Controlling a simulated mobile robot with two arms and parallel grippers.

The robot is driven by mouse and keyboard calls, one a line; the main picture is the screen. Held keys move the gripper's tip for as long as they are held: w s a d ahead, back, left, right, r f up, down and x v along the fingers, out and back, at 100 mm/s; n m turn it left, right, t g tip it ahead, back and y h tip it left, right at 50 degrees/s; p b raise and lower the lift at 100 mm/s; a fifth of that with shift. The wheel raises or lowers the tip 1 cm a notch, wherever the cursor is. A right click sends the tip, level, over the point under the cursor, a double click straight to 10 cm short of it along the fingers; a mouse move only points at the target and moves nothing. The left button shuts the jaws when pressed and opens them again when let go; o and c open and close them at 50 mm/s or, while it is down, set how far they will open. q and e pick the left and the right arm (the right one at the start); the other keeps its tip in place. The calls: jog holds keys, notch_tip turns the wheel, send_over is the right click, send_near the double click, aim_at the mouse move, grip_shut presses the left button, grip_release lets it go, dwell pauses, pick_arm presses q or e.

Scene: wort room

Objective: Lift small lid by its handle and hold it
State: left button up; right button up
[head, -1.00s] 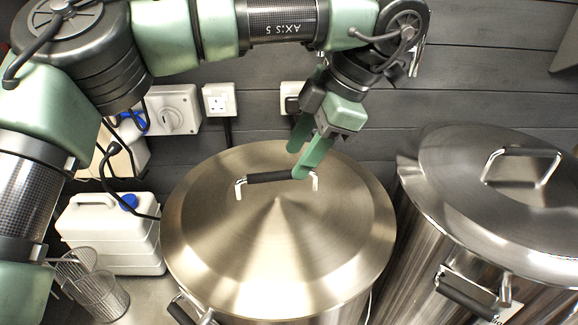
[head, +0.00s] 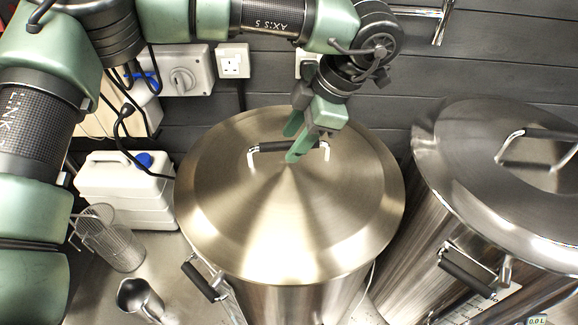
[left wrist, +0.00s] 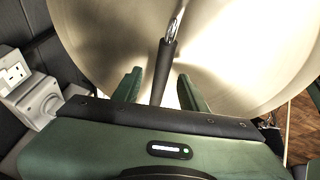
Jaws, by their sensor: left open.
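The small lid (head: 290,220) is a round brushed-steel lid lying on the left steel pot. Its handle (head: 270,147), a black grip bar with bright metal ends, stands up near the lid's far side. My left gripper (head: 295,139) has green fingers and comes down at the handle from above. In the left wrist view the handle (left wrist: 163,65) runs between the two open fingers (left wrist: 160,80), with a gap on each side. One finger hides part of the handle's middle in the head view. My right gripper is in neither view.
A larger lidded steel pot (head: 480,170) stands close at the right. A white jerrycan (head: 125,190), a wire basket (head: 112,240) and a metal jug (head: 138,298) stand at the left. The dark plank wall (head: 420,75) with sockets is close behind.

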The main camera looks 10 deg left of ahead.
pick_arm(q)
jog(key=shift+f+b, duration=0.25)
jog(key=shift+b, duration=0.1)
dwell(0.4)
jog(key=shift+c, duration=0.2)
jog(key=shift+r, duration=0.1)
grip_shut()
